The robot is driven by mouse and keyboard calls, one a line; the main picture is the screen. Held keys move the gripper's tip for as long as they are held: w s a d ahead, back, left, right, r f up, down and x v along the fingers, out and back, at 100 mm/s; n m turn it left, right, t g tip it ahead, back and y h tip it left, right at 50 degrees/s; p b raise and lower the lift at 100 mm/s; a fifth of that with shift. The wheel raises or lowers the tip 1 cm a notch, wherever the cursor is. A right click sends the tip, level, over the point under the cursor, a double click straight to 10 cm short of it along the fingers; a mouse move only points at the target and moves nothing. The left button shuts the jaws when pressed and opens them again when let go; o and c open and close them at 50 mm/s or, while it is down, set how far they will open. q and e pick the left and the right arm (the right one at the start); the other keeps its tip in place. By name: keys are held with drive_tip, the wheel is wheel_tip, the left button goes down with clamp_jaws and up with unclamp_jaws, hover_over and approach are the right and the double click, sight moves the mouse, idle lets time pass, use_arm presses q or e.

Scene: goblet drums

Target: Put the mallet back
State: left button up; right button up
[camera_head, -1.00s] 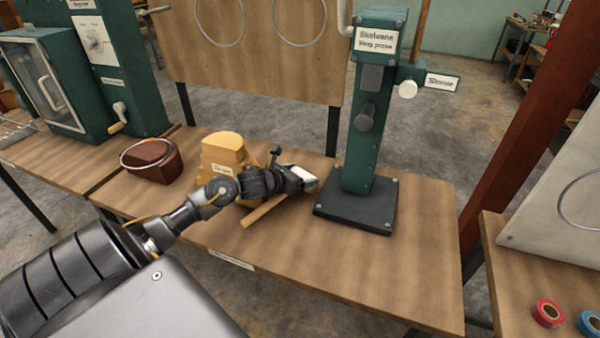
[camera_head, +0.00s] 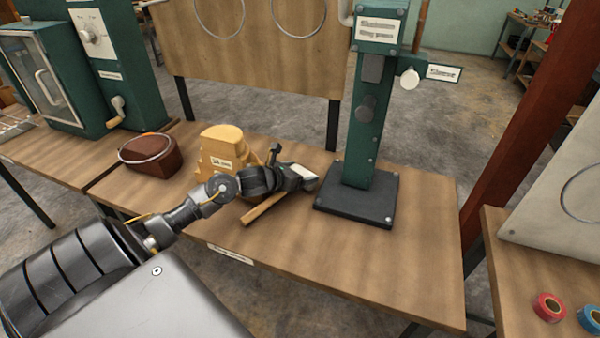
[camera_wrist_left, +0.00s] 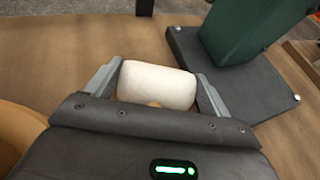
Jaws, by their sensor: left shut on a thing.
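The mallet has a white head (camera_wrist_left: 157,85), which sits between the two grey fingers of my left gripper (camera_head: 306,180). In the head view a pale wooden handle (camera_head: 262,208) slants out below the gripper over the bench, probably the mallet's. My left gripper is shut on the mallet, low over the wooden bench (camera_head: 330,255). Whether the mallet touches the bench I cannot tell. A stepped yellow wooden block (camera_head: 219,147) with a label stands just behind and left of my wrist and is partly hidden by it. My right gripper is not in view.
A green press (camera_head: 366,130) on a dark base plate (camera_head: 352,205) stands just right of the gripper. A brown container (camera_head: 152,160) with a hoop on it is at the left. The bench front right is clear. Tape rolls (camera_head: 549,307) lie on another table.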

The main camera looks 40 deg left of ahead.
use_arm(q)
drive_tip(key=shift+f, duration=0.1)
drive_tip(key=o, duration=1.2)
drive_tip(key=shift+r, duration=0.2)
wheel_tip(320, 180, up, 3)
drive_tip(key=shift+d+r+b, duration=0.1)
drive_tip(key=shift+r+b, duration=0.05)
drive_tip(key=shift+b, duration=0.35)
drive_tip(key=shift+s+d+r+p, duration=0.25)
drive_tip(key=shift+s+d+r, duration=1.25)
drive_tip(key=shift+s, duration=0.35)
drive_tip(key=shift+s+d+r+p, duration=0.25)
drive_tip(key=shift+s+d+r, duration=1.05)
drive_tip(key=shift+s+r, duration=0.45)
drive_tip(key=shift+s+d+r+p, duration=0.25)
drive_tip(key=shift+s+d+r, duration=1.2)
drive_tip(key=shift+s, duration=0.45)
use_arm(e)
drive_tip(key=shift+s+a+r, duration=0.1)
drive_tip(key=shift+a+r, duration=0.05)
